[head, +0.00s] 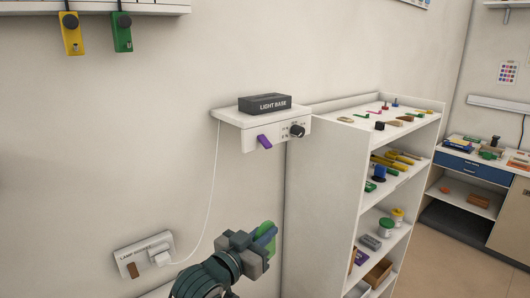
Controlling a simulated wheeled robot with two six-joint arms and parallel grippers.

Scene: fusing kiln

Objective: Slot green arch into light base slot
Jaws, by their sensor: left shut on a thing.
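The light base (265,104) is a dark box labelled "LIGHT BASE" on a small white wall shelf. Its slot cannot be made out from here. My left gripper (262,241) is low in the middle of the head view, below the shelf and well apart from the light base. It is shut on the green arch (267,229), a thin green piece whose rounded top shows above the jaws. My right gripper is not in view.
The wall shelf (228,117) has a purple lever (264,141) and a black knob (297,131) on its front. A white cord hangs from it to a wall outlet (145,254). A shelf unit (327,190) with small items stands to the right.

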